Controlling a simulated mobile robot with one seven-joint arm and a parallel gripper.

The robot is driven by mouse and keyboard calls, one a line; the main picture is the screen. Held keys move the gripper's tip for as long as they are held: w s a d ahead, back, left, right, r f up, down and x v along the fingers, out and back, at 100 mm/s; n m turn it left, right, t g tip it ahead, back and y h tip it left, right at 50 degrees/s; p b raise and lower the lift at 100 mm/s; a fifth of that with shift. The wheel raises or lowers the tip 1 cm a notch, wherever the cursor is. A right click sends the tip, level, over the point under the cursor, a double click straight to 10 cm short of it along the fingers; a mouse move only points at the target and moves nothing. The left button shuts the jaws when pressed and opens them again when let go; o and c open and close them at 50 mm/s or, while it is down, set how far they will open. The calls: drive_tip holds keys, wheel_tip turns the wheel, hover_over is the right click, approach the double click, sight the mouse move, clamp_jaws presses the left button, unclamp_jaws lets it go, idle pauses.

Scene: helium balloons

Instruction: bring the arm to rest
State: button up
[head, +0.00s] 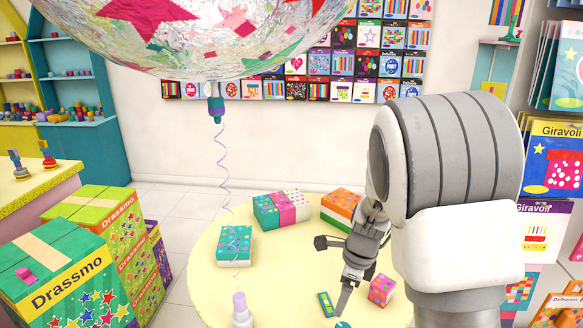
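My gripper (343,302) hangs below my white and grey arm, pointing down over the right part of the round yellow table (212,285). Its fingers are seen nearly edge-on, so I cannot tell whether they are apart. No object shows in its grasp. A large clear balloon (210,45) with coloured patches floats at the top left. A curly ribbon (222,150) hangs from its teal and purple neck toward the table, passing in front of a teal gift box (234,246). A pale lilac bottle-shaped thing (241,312) stands near the ribbon's lower end.
A small pink dotted box (381,290) and a green flat item (326,304) lie beside my gripper. Larger gift boxes (282,209) (340,208) stand behind. Stacked cartons (65,275) are at left, shelves with bags (552,160) at right. The table's left part has bare room.

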drive_tip(key=s+d+r+n+t+h, duration=0.1)
drive_tip(key=s+r+n+t, duration=0.3)
drive_tip(key=s+r+n, duration=1.6)
drive_tip(key=shift+s+d+n, duration=0.4)
drive_tip(key=shift+s+n, duration=0.55)
drive_tip(key=shift+n, duration=0.15)
